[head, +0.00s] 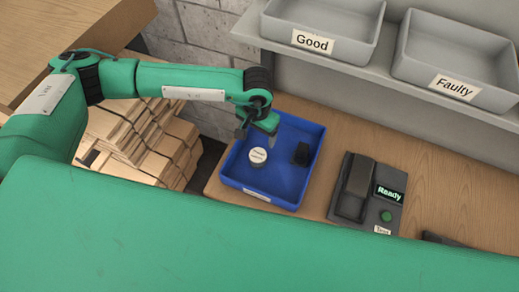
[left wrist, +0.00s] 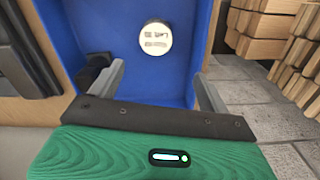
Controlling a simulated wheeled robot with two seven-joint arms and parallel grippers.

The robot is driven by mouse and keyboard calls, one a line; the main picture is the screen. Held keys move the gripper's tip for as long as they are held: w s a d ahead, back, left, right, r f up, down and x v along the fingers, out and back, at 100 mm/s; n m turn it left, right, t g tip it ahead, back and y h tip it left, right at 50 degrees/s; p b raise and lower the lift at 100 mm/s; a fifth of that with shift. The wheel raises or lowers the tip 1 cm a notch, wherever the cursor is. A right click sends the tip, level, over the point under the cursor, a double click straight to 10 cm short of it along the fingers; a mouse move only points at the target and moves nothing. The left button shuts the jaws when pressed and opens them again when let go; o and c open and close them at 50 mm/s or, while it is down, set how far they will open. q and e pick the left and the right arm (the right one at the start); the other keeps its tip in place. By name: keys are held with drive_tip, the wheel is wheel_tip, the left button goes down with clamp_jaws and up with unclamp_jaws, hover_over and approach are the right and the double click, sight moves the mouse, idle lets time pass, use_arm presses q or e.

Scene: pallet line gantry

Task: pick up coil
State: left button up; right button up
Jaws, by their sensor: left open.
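A blue tray (head: 285,197) on the wooden bench holds a round white-topped piece (head: 258,156) with a printed label and a small black piece (head: 300,153); I cannot tell for certain which is the coil. My left gripper (head: 258,133) is over the tray's back left part, open and empty. In the left wrist view the round piece (left wrist: 156,39) lies beyond the gap between the open fingers (left wrist: 159,74), apart from them. The black piece (left wrist: 92,72) shows there beside the left-hand finger, partly hidden. My right gripper is not in view.
A dark tester (head: 350,205) with a "Ready" screen and green button stands right of the tray. Grey bins marked "Good" (head: 350,49) and "Faulty" (head: 490,98) sit on the shelf above. Stacked wooden pieces (head: 140,145) are at left. Bare bench lies behind the tester.

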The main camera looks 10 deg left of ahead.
use_arm(q)
drive_tip(key=p, duration=0.2)
hover_over(258, 154)
drive_tip(key=f, duration=0.5)
drive_tip(key=shift+w+a+f, duration=0.1)
drive_tip(key=shift+w+f, duration=0.15)
drive_tip(key=shift+f, duration=0.3)
drive_tip(key=shift+s+f+p, duration=0.3)
drive_tip(key=shift+f+p, duration=0.55)
drive_tip(key=shift+p, duration=0.05)
wheel_tip(258, 154, down, 2)
drive_tip(key=shift+s+f+p, duration=0.1)
drive_tip(key=shift+p, duration=0.45)
drive_tip(key=shift+f, duration=0.75)
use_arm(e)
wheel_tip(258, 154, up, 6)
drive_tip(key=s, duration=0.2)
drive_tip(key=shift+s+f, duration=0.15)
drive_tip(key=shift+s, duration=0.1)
use_arm(q)
drive_tip(key=shift+c, duration=0.2)
drive_tip(key=c, duration=1.2)
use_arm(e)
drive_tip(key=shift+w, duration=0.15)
use_arm(q)
drive_tip(key=shift+r, duration=0.1)
drive_tip(key=shift+c, duration=0.2)
